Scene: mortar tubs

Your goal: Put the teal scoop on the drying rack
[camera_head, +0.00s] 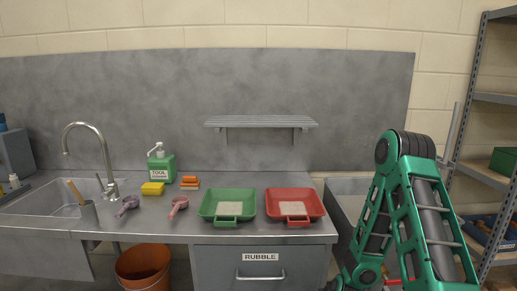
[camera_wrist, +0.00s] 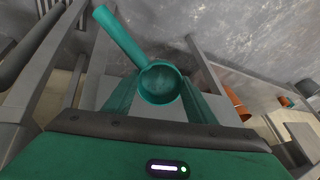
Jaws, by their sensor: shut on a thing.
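The teal scoop (camera_wrist: 160,84) is in the wrist view, with its round bowl between my fingers and its handle (camera_wrist: 121,38) pointing up and left. My gripper (camera_wrist: 158,92) is shut on the bowl. In the head view my green arm is at the right, and I cannot make out the scoop or the fingertips there. A grey slatted rack (camera_head: 261,122) is fixed to the wall above the counter, and its top looks empty. My arm is to the right of it and apart from it.
A green tray (camera_head: 228,219) and a red tray (camera_head: 295,221) stand on the counter below the rack. Two scoops, purple-grey (camera_head: 127,205) and pink (camera_head: 178,206), lie to the left near a soap bottle (camera_head: 160,168). Metal shelving (camera_head: 482,170) stands at right.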

